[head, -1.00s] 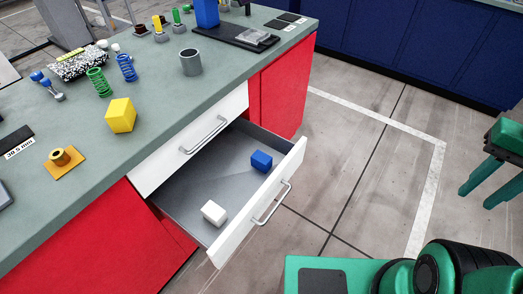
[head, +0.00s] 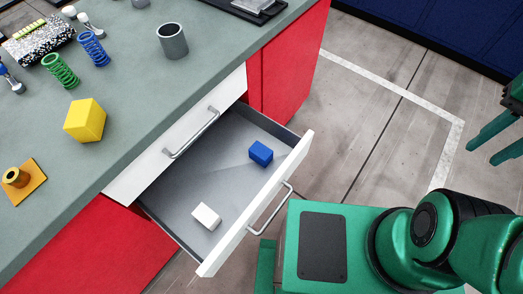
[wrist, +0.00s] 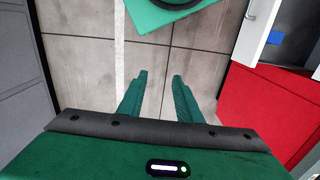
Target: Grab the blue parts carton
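The blue parts carton (head: 261,153) is a small blue box inside the open drawer (head: 180,192), toward its right end. A sliver of blue in the drawer also shows in the wrist view (wrist: 290,40). My gripper (head: 500,140) is at the right edge of the head view, well apart from the drawer and partly cut off. In the wrist view its two green fingers (wrist: 157,95) stand apart with only floor between them. It is open and empty.
A white box (head: 206,216) lies in the drawer's near end. The worktop holds a yellow cube (head: 85,120), a grey cup (head: 172,40), a blue spring (head: 93,48) and a green spring (head: 60,71). The drawer front (head: 255,205) juts over open floor.

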